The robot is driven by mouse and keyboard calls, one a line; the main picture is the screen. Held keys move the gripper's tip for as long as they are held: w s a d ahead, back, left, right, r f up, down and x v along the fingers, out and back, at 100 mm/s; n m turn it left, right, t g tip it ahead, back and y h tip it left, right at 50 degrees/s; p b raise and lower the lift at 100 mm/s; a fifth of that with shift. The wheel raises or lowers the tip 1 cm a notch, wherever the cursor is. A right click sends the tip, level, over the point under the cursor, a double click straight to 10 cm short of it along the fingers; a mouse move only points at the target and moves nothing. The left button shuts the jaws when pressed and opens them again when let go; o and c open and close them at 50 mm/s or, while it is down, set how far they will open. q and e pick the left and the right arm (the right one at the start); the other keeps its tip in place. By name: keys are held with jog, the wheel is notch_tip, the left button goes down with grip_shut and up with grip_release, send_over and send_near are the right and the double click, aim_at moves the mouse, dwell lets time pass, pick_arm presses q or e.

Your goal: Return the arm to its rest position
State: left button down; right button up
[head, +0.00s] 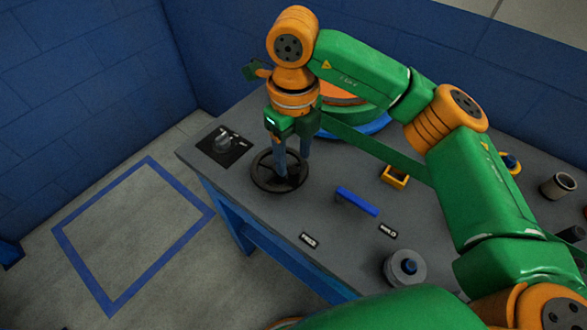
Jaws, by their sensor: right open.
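My right arm, green and orange, reaches in from the lower right across the table. My right gripper (292,163) points down with its two fingers apart and open. It is over the black handwheel (264,181) near the table's left part. The fingertips are at or just above the wheel; I cannot tell whether they touch it. Nothing shows held between them. My left gripper is not in view.
The grey table (325,205) carries a black knob plate (222,146), a blue bar (357,201), a yellow bracket (395,177), a grey round button base (405,268) and a cup (558,186). An orange and blue round thing (352,128) is partly hidden behind my arm. Blue walls stand behind.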

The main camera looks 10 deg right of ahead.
jog(key=shift+r, duration=0.9)
